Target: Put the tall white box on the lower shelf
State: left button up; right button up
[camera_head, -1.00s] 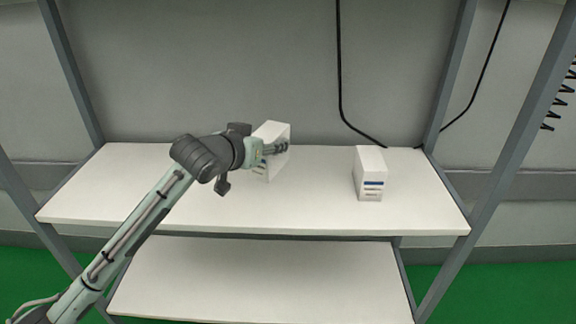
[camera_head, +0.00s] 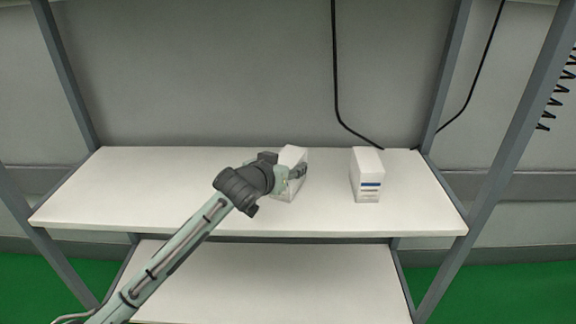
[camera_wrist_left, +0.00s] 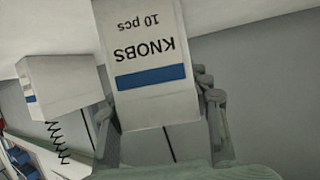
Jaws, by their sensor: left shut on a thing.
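A white box (camera_head: 292,156) is in my left gripper (camera_head: 293,173), above or on the upper shelf (camera_head: 120,185), near its middle. I cannot tell whether its base touches the shelf. In the left wrist view the box (camera_wrist_left: 148,45) sits between the two fingers of the gripper (camera_wrist_left: 158,95); its face reads "KNOBS 10 pcs" upside down, with a blue stripe. The gripper is shut on it and hides part of it in the head view. The lower shelf (camera_head: 290,275) shows a bare white surface below. My right gripper is not in view.
A second white box (camera_head: 366,176) with a blue stripe stands upright to the right on the upper shelf; it also shows in the left wrist view (camera_wrist_left: 65,88). Grey posts (camera_head: 500,165) frame the shelves. A black cable (camera_head: 338,75) hangs behind. The upper shelf's left part is clear.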

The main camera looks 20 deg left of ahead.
pick_arm(q)
jog(key=o, duration=1.2)
jog(key=shift+o, duration=0.2)
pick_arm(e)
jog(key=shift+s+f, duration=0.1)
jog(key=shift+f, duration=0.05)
pick_arm(q)
jog(key=shift+r, duration=0.1)
jog(key=shift+s+r, duration=0.1)
jog(key=shift+s, duration=0.3)
jog(key=v, duration=1.1)
jog(key=shift+p, duration=0.3)
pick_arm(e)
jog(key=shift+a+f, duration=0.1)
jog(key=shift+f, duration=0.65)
